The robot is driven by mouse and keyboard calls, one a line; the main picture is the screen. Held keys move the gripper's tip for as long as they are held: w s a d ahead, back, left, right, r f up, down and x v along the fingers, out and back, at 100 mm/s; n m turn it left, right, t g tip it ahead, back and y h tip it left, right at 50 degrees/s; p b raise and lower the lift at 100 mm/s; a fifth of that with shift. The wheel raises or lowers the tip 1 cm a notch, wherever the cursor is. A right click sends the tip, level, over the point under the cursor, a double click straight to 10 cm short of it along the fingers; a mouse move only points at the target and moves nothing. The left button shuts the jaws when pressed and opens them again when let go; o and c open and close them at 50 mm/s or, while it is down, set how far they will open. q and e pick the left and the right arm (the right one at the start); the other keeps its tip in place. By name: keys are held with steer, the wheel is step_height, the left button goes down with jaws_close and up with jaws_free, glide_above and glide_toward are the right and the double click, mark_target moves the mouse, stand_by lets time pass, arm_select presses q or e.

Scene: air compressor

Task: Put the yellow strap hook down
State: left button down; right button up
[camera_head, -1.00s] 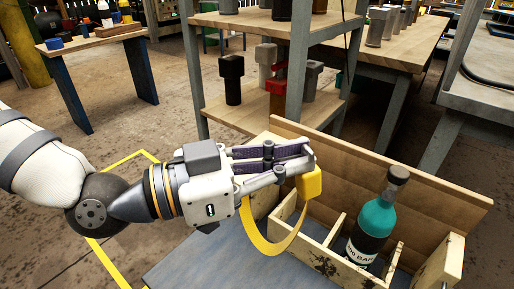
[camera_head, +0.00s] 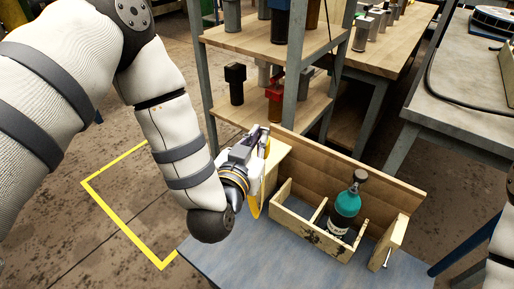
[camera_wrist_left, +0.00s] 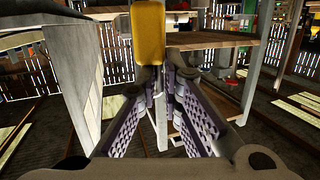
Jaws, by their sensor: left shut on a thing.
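My left gripper (camera_head: 262,142) is at the left end of the wooden crate (camera_head: 385,180), pointing away from me, and is mostly hidden behind its own wrist. It is shut on the yellow strap hook (camera_head: 254,207), whose strap hangs below the gripper. In the left wrist view, the hook's yellow block (camera_wrist_left: 148,32) is at the fingertips (camera_wrist_left: 154,72) of the gripper. I cannot tell whether the hook touches the crate. My right gripper is out of view; only a bit of my right arm shows at the right edge.
A dark bottle with a teal shoulder (camera_head: 344,206) stands in a crate compartment. The crate is on a blue-grey tabletop (camera_head: 285,262), clear in front. A shelf rack (camera_head: 278,100) with dark and red parts stands close behind. Another workbench (camera_head: 462,105) is at the right.

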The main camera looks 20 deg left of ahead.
arm_select(q)
steer(key=w+a+f+b, duration=0.1)
steer(key=w+f, duration=0.2)
steer(key=w, duration=0.1)
steer(key=w+a+f+b, duration=0.1)
steer(key=w+f, duration=0.3)
steer(key=w+a+f+b, duration=0.2)
steer(key=w+f, duration=0.2)
steer(key=shift+w, duration=0.4)
step_height(320, 180, down, 3)
steer(key=shift+w+f+b, duration=0.15)
steer(key=shift+f+b, duration=0.05)
steer(key=shift+b, duration=0.15)
steer(key=shift+r, duration=0.2)
steer(key=shift+f, duration=0.15)
steer(key=c, duration=2.1)
jaws_free()
steer(key=shift+f, duration=0.1)
steer(key=o, duration=0.3)
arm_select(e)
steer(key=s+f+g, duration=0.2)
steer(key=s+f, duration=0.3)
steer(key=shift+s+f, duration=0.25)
arm_select(q)
steer(key=shift+o, duration=0.2)
